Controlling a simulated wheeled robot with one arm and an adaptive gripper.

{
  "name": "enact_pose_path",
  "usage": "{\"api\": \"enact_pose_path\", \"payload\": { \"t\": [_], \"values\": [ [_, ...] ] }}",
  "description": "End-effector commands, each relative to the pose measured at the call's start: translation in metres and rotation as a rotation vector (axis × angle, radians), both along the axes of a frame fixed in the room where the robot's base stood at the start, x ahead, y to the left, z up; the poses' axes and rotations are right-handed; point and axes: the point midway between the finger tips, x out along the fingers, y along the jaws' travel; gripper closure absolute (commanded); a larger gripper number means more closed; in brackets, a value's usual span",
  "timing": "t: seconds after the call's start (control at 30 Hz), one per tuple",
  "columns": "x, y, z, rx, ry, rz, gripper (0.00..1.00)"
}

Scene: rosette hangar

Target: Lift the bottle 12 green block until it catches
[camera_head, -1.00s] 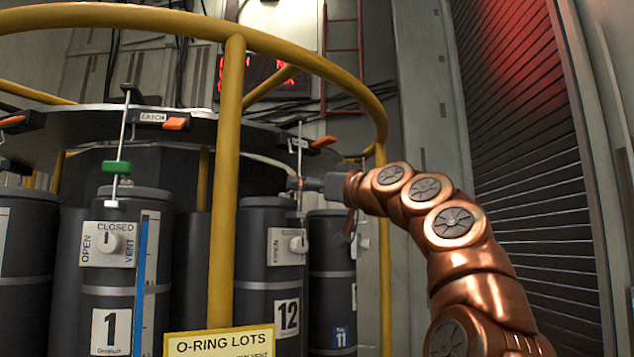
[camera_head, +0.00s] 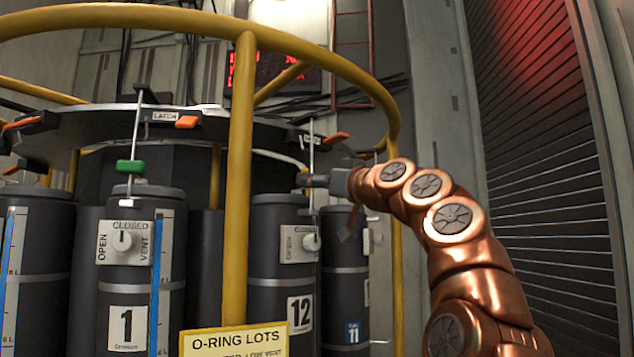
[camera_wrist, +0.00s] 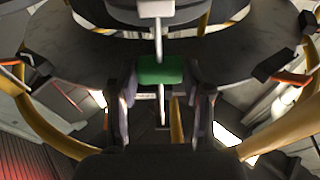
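Bottle 12 (camera_head: 281,268) is a dark cylinder with a white 12 label, standing upright behind the yellow railing. Its thin rod (camera_head: 310,152) rises toward the latch (camera_head: 326,140) with an orange tab. My gripper (camera_head: 306,181) is at that rod, above the bottle's top, and hides the green block in the head view. In the wrist view the green block (camera_wrist: 160,70) sits on the rod, between or just beyond the fingertips of my gripper (camera_wrist: 160,88).
A yellow post (camera_head: 238,180) and ring rail (camera_head: 300,62) stand before the bottles. Bottle 1 (camera_head: 140,280) has its own green block (camera_head: 131,167) low on its rod. Bottle 11 (camera_head: 343,280) stands right of bottle 12. An O-ring sign (camera_head: 235,341) is at the front.

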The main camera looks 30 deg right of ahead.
Motion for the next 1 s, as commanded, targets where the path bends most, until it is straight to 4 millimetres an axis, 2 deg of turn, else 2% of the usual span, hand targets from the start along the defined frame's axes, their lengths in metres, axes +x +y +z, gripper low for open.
{"api": "enact_pose_path", "payload": {
  "t": [0.07, 0.43, 1.0],
  "values": [
    [0.0, 0.0, 0.0, 0.0, 0.0, 0.0, 0.62],
    [0.0, 0.0, 0.0, 0.0, 0.001, 0.0, 1.0],
    [0.001, 0.001, 0.017, 0.0, 0.001, 0.002, 1.0]
  ]
}}
